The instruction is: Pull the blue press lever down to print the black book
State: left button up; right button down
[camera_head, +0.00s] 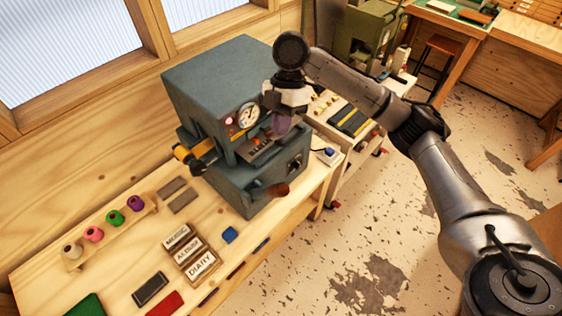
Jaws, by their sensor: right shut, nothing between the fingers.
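The blue-grey press (205,85) stands on the wooden bench, with a round gauge on its front. A lever with a dark red-brown grip (277,190) sticks out low on the press front and points toward the room. My right gripper (281,128) is shut and empty, in front of the press opening, above the lever and apart from it. It partly hides the opening, where small red and dark parts (258,146) show; I cannot tell whether a book is inside. A black book-like block (150,289) lies on the bench at the front. My left gripper is not in view.
A rack with several coloured foil rolls (114,217) stands left of the press. Open floor (350,240) is at right.

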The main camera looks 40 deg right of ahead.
aim_at(280, 184)
jog(key=x, duration=0.4)
jog(key=p+x, duration=0.1)
jog(key=x, duration=0.3)
jog(key=s+x, duration=0.1)
jog(key=x, duration=0.3)
jog(key=shift+s+d+f, duration=0.15)
jog(key=shift+d, duration=0.05)
jog(key=shift+s+a+f, duration=0.1)
jog(key=shift+s+f, duration=0.2)
jog(key=shift+f, duration=0.25)
